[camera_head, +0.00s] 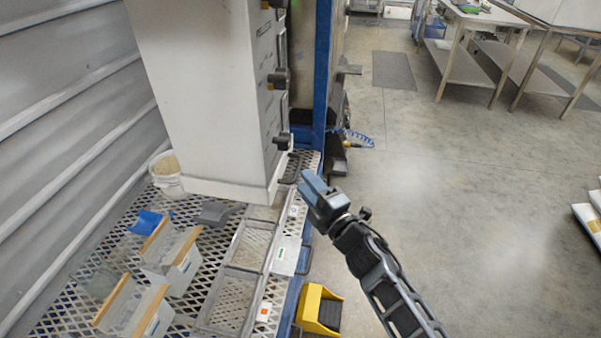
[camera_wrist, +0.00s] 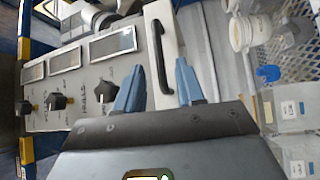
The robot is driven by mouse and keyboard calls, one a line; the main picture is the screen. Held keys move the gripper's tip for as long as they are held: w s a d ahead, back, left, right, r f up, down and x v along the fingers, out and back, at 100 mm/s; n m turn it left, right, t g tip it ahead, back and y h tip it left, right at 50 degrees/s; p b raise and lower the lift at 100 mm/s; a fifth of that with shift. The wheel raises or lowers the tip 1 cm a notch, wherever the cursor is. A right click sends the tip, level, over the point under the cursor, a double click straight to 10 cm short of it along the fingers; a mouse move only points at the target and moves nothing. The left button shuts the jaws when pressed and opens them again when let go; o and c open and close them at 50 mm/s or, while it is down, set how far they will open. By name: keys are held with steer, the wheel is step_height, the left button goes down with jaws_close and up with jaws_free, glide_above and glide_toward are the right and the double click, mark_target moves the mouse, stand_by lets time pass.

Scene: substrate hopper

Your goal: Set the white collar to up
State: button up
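My gripper (camera_wrist: 160,88) shows two blue fingers spread apart with nothing between them. In the head view my gripper (camera_head: 312,186) is in the air to the right of the white cabinet (camera_head: 195,85). In the wrist view the fingers are in front of a grey control panel (camera_wrist: 95,85) with black knobs, such as this knob (camera_wrist: 57,101), and a black handle (camera_wrist: 160,57) on a white strip. The collar's setting is not readable.
A mesh deck (camera_head: 205,250) below the cabinet carries bins with wooden edges (camera_head: 158,232) and a white bucket (camera_head: 165,172). A blue post (camera_head: 321,70) stands behind the cabinet.

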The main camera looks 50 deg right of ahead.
steer(key=shift+x, duration=1.85)
steer(key=shift+c, duration=0.4)
jaws_close()
steer(key=shift+r, duration=0.1)
